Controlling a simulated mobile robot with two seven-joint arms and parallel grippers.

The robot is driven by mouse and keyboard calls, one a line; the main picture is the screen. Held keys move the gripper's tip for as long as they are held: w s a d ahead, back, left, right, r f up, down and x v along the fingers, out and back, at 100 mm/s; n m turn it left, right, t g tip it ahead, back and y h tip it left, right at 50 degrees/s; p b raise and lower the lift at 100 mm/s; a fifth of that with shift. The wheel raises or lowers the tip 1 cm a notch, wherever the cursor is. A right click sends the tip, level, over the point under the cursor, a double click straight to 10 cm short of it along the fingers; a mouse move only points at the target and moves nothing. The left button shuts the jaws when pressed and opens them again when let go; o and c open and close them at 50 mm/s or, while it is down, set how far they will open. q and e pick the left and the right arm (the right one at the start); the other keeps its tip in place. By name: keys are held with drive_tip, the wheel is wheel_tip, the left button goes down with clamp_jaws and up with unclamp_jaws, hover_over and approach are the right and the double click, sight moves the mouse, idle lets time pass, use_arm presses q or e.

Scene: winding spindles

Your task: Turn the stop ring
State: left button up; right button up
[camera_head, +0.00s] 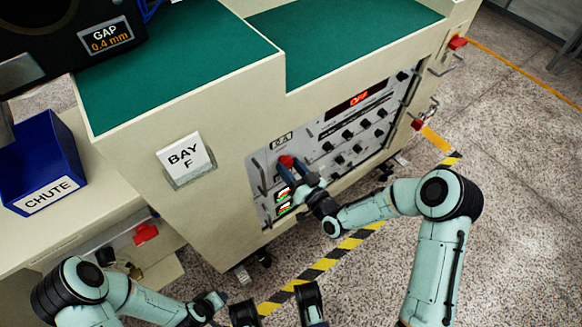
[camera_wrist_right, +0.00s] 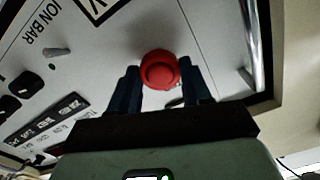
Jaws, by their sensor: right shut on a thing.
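The red round stop ring (camera_head: 286,160) sits on the grey control panel at its upper left, under the machine's green top. In the right wrist view the stop ring (camera_wrist_right: 159,69) shows as a red knob with a raised rim. My right gripper (camera_head: 287,168) reaches the panel from the right. Its two dark fingers stand on either side of the ring and are shut on it. The ring's lower side is partly hidden.
The panel holds a red display (camera_head: 358,99), several black knobs and bar handles. A bar handle (camera_wrist_right: 246,78) stands close to the right of the ring in the wrist view. A blue CHUTE bin (camera_head: 45,160) is at left. Striped tape (camera_head: 330,262) marks the floor.

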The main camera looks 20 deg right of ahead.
drive_tip(key=m, duration=0.2)
drive_tip(key=shift+m, duration=0.3)
use_arm(q)
drive_tip(key=shift+s+d+r+p, duration=0.1)
drive_tip(key=shift+d+r+p, duration=0.15)
drive_tip(key=shift+r+p, duration=0.15)
use_arm(e)
drive_tip(key=shift+m, duration=1.2)
use_arm(q)
drive_tip(key=shift+r, duration=0.1)
use_arm(e)
drive_tip(key=shift+f+m, duration=0.1)
drive_tip(key=shift+m, duration=0.2)
drive_tip(key=o, duration=1.1)
drive_tip(key=shift+c, duration=0.2)
use_arm(q)
drive_tip(key=shift+g+h, duration=0.4)
drive_tip(key=shift+g, duration=0.1)
drive_tip(key=s, duration=0.1)
drive_tip(key=s+d+r+p, duration=0.1)
drive_tip(key=s+r+p, duration=0.1)
drive_tip(key=shift+s+d, duration=0.1)
drive_tip(key=shift+d, duration=0.2)
use_arm(e)
drive_tip(key=v, duration=1.3)
drive_tip(key=shift+s, duration=0.25)
